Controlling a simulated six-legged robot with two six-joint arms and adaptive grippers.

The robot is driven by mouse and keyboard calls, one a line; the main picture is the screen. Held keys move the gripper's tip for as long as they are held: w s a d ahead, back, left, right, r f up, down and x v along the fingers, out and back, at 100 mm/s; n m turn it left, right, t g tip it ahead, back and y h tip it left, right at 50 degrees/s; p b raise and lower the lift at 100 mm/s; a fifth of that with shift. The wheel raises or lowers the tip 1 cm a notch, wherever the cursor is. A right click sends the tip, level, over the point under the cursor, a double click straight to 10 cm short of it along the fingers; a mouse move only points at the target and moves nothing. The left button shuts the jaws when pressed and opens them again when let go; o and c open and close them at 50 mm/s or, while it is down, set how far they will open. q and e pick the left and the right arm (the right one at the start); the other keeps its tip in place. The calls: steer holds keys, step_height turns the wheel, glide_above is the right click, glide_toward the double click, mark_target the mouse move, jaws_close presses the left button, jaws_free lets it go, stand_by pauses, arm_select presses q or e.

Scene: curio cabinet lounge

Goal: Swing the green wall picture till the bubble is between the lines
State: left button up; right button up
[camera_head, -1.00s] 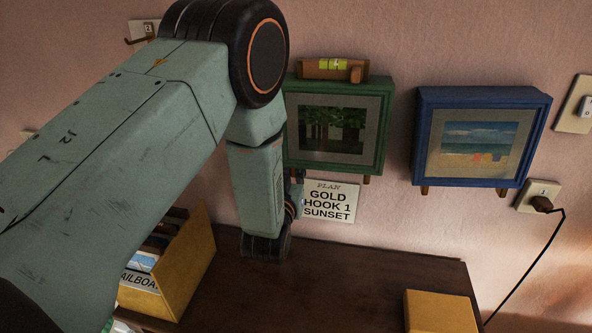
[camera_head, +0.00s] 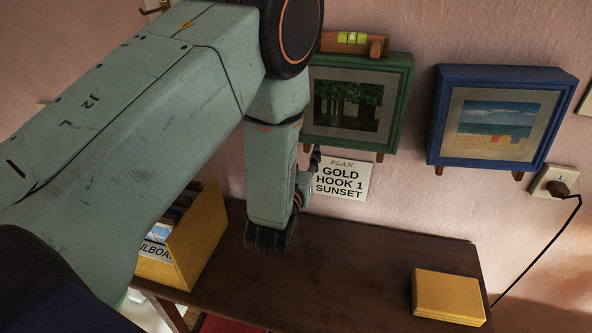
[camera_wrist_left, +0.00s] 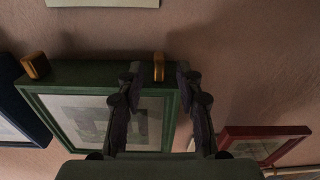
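The green wall picture (camera_head: 403,105) hangs on the pink wall, with a wooden level (camera_head: 375,46) on top. The level's yellow-green vial (camera_head: 351,37) is too small to read the bubble against the lines. In the left wrist view the picture (camera_wrist_left: 60,75) appears upside down, with two gold pegs on its edge. My left gripper (camera_wrist_left: 159,75) is open, its fingers apart on either side of one peg (camera_wrist_left: 159,62); I cannot tell if they touch it. In the head view it is mostly hidden behind my own arm, at the picture's lower left. My right gripper is out of view.
A blue-framed beach picture (camera_head: 436,125) hangs close on the right. A plan card (camera_head: 342,180) is below the green picture. A yellow file box (camera_head: 200,240) and a yellow block (camera_head: 450,295) stand on the dark table (camera_head: 350,270). A red-framed picture (camera_wrist_left: 228,140) shows in the wrist view.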

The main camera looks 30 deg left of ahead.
arm_select(q)
steer(key=s+d, duration=0.1)
steer(key=s, duration=0.7)
steer(key=shift+d, duration=0.3)
steer(key=shift+w, duration=0.1)
